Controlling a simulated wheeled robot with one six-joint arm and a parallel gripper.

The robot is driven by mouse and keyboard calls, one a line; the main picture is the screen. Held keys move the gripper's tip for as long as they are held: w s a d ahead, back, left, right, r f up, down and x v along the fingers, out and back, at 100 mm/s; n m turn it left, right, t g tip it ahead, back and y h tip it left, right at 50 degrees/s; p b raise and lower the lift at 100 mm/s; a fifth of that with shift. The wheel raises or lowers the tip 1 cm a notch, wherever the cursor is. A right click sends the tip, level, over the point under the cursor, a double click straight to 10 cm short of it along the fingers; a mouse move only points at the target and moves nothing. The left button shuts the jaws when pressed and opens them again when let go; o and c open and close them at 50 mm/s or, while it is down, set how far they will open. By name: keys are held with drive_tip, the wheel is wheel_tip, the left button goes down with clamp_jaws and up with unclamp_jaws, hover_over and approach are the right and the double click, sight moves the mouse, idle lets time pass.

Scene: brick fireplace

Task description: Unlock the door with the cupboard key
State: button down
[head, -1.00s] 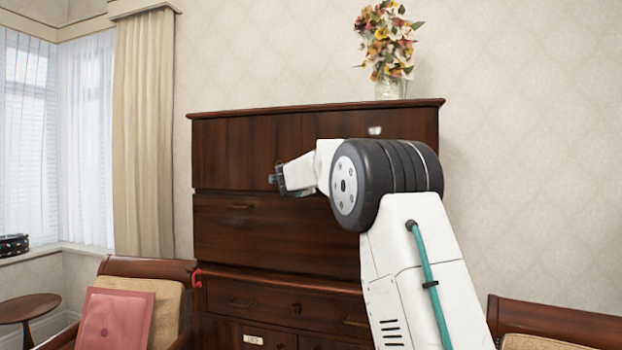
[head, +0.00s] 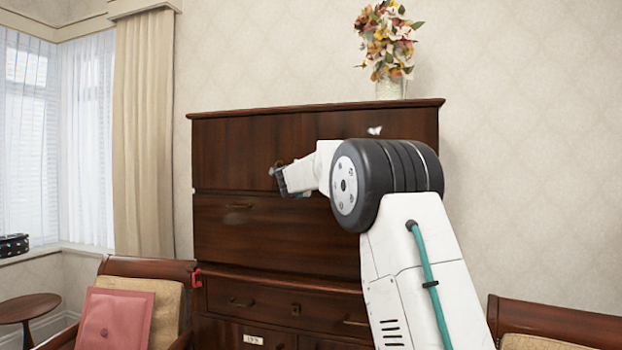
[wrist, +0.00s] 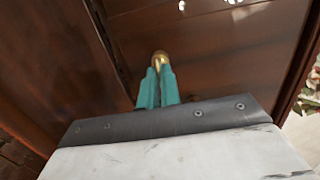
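The dark wooden cupboard (head: 240,155) stands against the wall, with a broad upper panel and drawers below. My gripper (head: 281,180) is in front of the upper panel, near its lower edge. In the wrist view, the teal fingers of my gripper (wrist: 158,80) are close together around a small brass piece, which looks like the cupboard key (wrist: 160,58). Its shaft and tip cannot be made out. I cannot tell whether the key touches the wood.
A vase of flowers (head: 390,88) stands on the cupboard top. A chair with a pink cushion (head: 115,318) is at the lower left, beside a small round table (head: 28,306). Another chair (head: 555,322) is at the lower right. A red object (head: 197,278) is at the cupboard's left side.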

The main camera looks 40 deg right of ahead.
drive_tip(key=c, duration=2)
unclamp_jaws()
drive_tip(key=shift+m, duration=0.4)
drive_tip(key=o, duration=0.5)
drive_tip(key=shift+c, duration=0.2)
